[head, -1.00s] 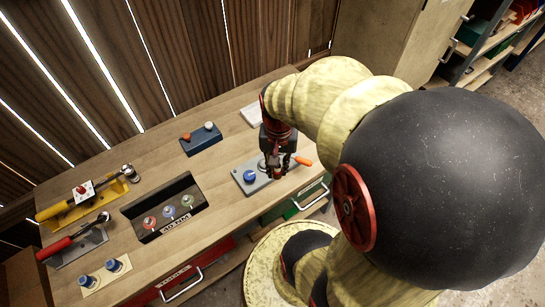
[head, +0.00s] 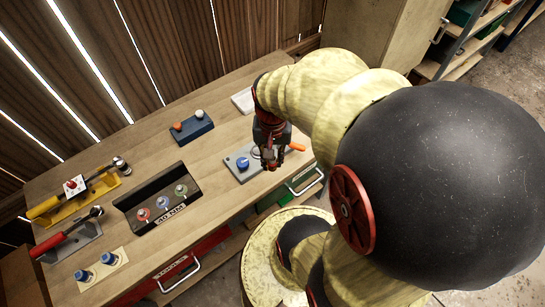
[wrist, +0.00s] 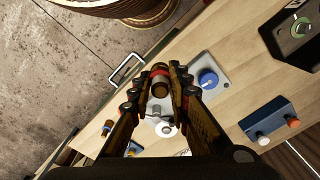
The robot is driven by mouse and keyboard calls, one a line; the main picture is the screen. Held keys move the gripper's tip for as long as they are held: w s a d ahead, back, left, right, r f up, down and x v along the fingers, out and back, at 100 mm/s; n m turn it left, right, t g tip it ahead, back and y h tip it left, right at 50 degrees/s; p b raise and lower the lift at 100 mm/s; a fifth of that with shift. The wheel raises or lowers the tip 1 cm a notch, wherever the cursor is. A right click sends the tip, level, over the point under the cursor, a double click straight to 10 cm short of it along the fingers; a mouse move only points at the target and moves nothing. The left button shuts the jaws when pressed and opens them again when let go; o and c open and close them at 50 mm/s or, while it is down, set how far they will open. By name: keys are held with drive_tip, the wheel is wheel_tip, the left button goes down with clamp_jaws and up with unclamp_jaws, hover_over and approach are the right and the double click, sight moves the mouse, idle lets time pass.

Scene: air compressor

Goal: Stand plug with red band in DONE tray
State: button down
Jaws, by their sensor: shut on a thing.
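My gripper (head: 270,164) is over the front right of the bench, beside the grey plate's blue knob. In the wrist view its two fingers (wrist: 161,88) are shut on a brown plug with a red band (wrist: 160,73). The plug's end points toward the top of that view. In the head view the fingers largely hide the plug. A black tray (head: 128,200) stands left of my gripper, with three capped pieces in it and a white label on its front. I cannot make out a DONE label in either view.
The grey plate (head: 233,165) with a blue knob (head: 243,163) is by my gripper. An orange handle (head: 296,146) is to its right. A blue block (head: 187,135) stands behind. Wrenches on rests and two blue plugs are at left. Bare bench lies between tray and plate.

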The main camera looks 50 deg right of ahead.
sight(272, 170)
drive_tip(key=shift+f+b, duration=1.95)
drive_tip(key=shift+f, duration=1.25)
